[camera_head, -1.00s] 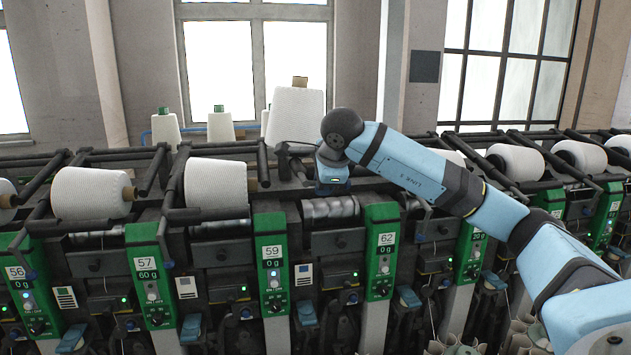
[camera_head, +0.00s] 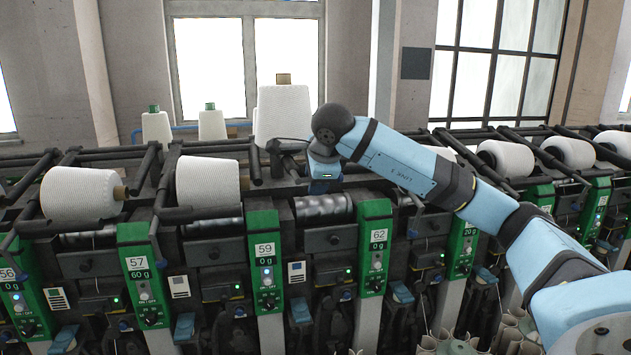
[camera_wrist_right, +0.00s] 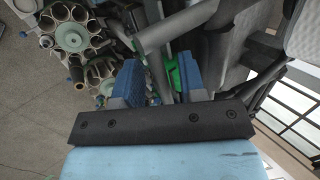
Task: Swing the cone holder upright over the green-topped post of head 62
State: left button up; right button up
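The green-topped post of head 62 (camera_head: 375,250) stands right of centre in the head view, its display showing 0 g. A white cone (camera_head: 283,112) with a brown tip stands nearly upright, tip up, above and left of that post. Its holder is largely hidden behind the cone and my right arm. My right gripper (camera_head: 323,186) is low behind the bare metal drum, just right of the cone's base. In the right wrist view its two blue fingers (camera_wrist_right: 157,82) are apart, with grey bars and a green part beyond them. I cannot tell whether they touch a bar. My left gripper is not in view.
The neighbouring heads 57 (camera_head: 138,270) and 59 (camera_head: 264,262) stand to the left. Cones lie tilted on their holders, such as the white cone (camera_head: 207,183) near head 57. Dark holder arms crowd the machine top. Two smaller cones stand behind.

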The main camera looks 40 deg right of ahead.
jog(key=b+v, duration=0.1)
jog(key=v, duration=1.2)
jog(key=shift+r, duration=0.3)
jog(key=shift+s, duration=0.1)
dwell(0.5)
